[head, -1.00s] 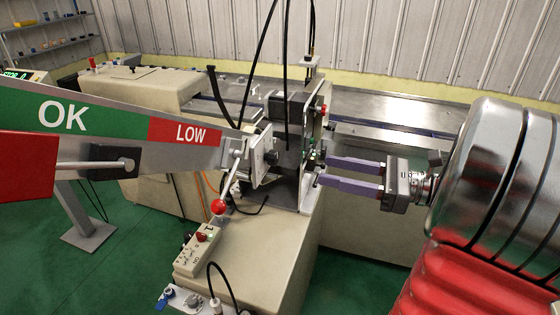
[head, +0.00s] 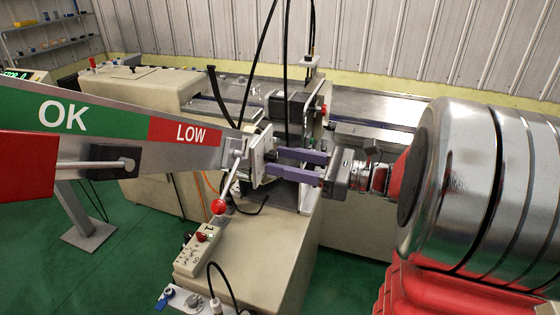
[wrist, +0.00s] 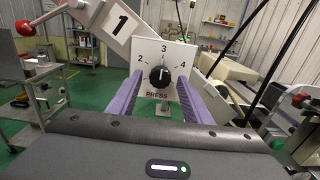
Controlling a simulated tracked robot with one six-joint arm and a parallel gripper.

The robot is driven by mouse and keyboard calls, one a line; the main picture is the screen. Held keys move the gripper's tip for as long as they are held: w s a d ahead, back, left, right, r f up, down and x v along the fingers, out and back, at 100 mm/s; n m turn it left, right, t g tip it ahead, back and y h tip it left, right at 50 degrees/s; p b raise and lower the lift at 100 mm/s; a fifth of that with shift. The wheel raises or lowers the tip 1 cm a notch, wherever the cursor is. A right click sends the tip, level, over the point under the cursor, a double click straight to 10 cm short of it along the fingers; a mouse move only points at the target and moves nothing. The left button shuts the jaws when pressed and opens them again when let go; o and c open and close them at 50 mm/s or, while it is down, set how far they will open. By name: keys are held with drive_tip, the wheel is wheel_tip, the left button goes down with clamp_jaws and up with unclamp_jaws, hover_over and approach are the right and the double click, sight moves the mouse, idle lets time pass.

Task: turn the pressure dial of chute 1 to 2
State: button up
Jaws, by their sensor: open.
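The pressure dial is a black round knob (wrist: 160,76) on a white plate (wrist: 164,60) marked 2, 3, 4 and PRESS. Its white mark points up, close to 3. A sign with a 1 (wrist: 122,23) is beside the plate at upper left. My gripper (wrist: 160,84) is open, with one purple finger on each side of the knob and a visible gap on both sides. In the head view, my gripper (head: 271,161) reaches from the right to the plate (head: 258,155), seen edge-on. The knob is hard to make out there, and I cannot tell whether the fingertips touch the plate.
A lever with a red ball (head: 218,207) is just left of the plate. A large OK/LOW gauge board (head: 110,125) fills the left. A small control box (head: 198,250) stands below. Black cables hang behind the gripper.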

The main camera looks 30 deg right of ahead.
drive_tip(key=shift+w+a, duration=0.25)
drive_tip(key=shift+a, duration=0.05)
drive_tip(key=c, duration=1)
drive_tip(key=shift+a, duration=0.15)
drive_tip(key=shift+c, duration=0.2)
